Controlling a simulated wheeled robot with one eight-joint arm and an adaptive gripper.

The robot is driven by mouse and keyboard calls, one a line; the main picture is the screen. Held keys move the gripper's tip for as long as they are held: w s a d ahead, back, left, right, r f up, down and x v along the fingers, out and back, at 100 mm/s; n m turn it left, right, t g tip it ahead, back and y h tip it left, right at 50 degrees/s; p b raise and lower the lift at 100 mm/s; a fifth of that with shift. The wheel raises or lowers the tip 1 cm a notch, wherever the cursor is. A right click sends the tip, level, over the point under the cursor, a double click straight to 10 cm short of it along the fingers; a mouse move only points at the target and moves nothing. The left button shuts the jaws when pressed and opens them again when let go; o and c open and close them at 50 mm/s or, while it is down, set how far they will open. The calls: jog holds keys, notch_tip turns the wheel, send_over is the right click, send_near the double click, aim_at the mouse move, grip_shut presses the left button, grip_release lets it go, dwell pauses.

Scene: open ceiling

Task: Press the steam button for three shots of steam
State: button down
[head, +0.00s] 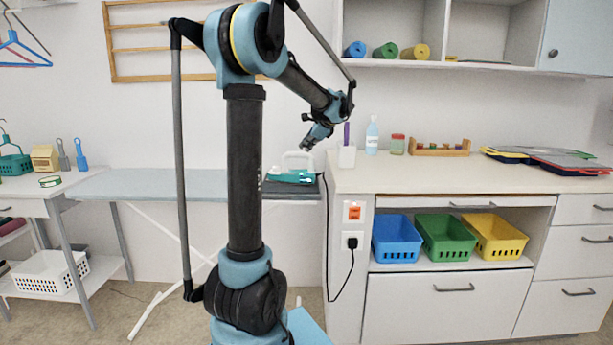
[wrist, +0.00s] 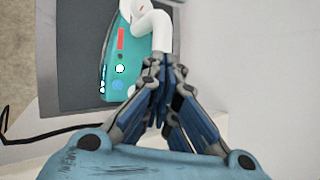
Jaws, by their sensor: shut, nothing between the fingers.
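A teal steam iron (head: 290,176) with a white handle stands on a dark rest at the right end of the ironing board. In the wrist view the iron (wrist: 122,60) lies at upper middle, with a red strip, a white round button (wrist: 120,69) and a blue round button (wrist: 117,85) on its top. I cannot tell which one is the steam button. My gripper (head: 308,145) is above the iron and apart from it. In the wrist view my gripper (wrist: 160,75) is shut and empty, its fingertips pointing toward the iron's handle, which they partly cover.
The ironing board (head: 150,185) stretches left from the iron. A counter (head: 460,180) on the right carries a white cup (head: 347,157) close to my gripper, and a spray bottle (head: 372,136). A black cord runs from a wall socket (head: 352,241) up toward the iron.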

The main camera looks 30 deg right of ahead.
jog(key=shift+r, duration=0.75)
jog(key=shift+f, duration=4.45)
jog(key=shift+f, duration=0.75)
jog(key=shift+r, duration=0.8)
jog(key=shift+r, duration=2.55)
